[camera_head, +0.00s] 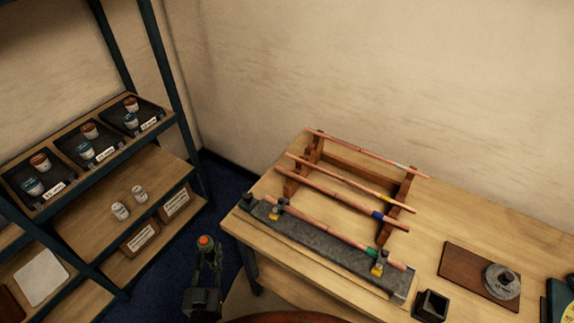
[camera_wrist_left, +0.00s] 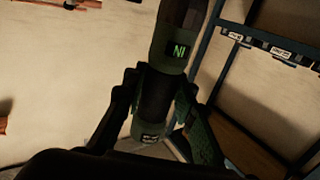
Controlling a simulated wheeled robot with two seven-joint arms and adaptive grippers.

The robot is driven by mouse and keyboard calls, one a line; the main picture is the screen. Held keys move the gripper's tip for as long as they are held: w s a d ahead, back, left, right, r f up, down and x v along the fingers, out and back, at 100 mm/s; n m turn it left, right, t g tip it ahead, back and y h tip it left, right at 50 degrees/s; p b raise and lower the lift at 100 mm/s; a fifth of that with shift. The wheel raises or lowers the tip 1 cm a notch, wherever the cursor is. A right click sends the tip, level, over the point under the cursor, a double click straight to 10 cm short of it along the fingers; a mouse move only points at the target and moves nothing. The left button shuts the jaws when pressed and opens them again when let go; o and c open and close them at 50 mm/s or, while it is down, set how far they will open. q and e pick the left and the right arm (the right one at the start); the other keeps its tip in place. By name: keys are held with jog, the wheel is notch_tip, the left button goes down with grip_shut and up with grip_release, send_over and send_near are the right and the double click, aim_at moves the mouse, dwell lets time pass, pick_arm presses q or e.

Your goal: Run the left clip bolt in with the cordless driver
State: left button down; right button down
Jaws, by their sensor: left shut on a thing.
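My left gripper (camera_head: 208,268) stands in front of the bench's left end, off the bench and apart from the clips. It is shut on the cordless driver (camera_head: 205,243), whose orange end points up. In the left wrist view the driver (camera_wrist_left: 178,40) is dark green with a lit green "IN" display, and both fingers of the gripper (camera_wrist_left: 157,95) press its dark grip. The left clip (camera_head: 273,213) sits on the dark grey rail (camera_head: 325,250) beside the copper pipe's left end. Its bolt is too small to make out. My right gripper is not in view.
The right clip (camera_head: 379,266) has a yellow part. A wooden rack (camera_head: 311,155) with several copper pipes stands behind the rail. A black square cup (camera_head: 431,305) and a brown board (camera_head: 465,262) with a round metal piece lie to the right. A shelf unit (camera_head: 110,220) stands left.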

pick_arm(q)
jog(key=w+d+r+m+g+h+p, duration=0.15)
jog(key=w+d+r+h+p, duration=0.25)
jog(key=w+d+r+p, duration=0.45)
jog(key=w+d+r+m+h+p, duration=0.3)
jog(key=w+d+r+p, duration=0.3)
jog(key=w+d+p, duration=0.4)
notch_tip(320, 180, down, 6)
jog(key=s+d+b, duration=0.1)
jog(key=b, duration=0.5)
jog(key=shift+d+r, duration=0.15)
jog(key=shift+d, duration=0.2)
